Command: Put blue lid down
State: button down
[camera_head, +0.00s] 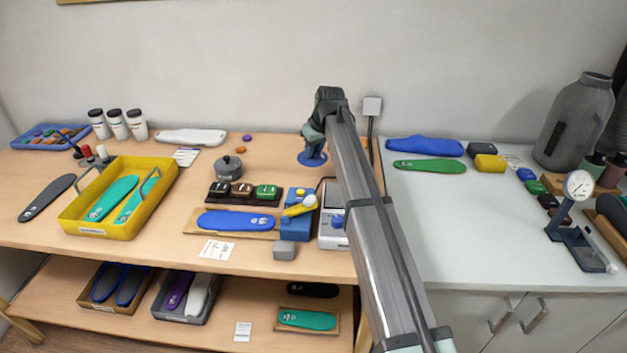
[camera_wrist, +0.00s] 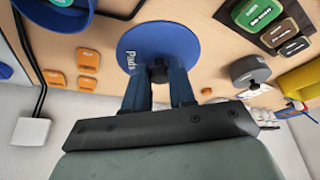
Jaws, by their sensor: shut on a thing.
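The blue lid (camera_wrist: 158,42) is a round disc marked "Pads" with a dark knob in its middle. My gripper (camera_wrist: 159,75) is shut on this knob, one finger on each side. In the head view the lid (camera_head: 312,159) hangs under my gripper (camera_head: 313,143) near the back of the wooden table, right of the middle. Whether its underside touches the table cannot be told. A blue round open container (camera_wrist: 55,12) shows at the upper left of the wrist view, partly cut off. My arm hides its place in the head view.
Loose orange pads (camera_wrist: 88,60) lie beside the blue container. A grey lidded pot (camera_head: 229,168) and a dark tray of colored blocks (camera_head: 243,201) stand left of my gripper. A white device (camera_head: 331,236) stands in front. The tabletop between pot and lid looks mostly clear.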

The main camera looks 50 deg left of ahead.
aim_at(318, 162)
jog(key=shift+f, duration=4.75)
jog(key=shift+f, duration=0.1)
jog(key=c, duration=0.9)
grip_release()
jog(key=shift+c, duration=0.2)
jog(key=v, duration=1.2)
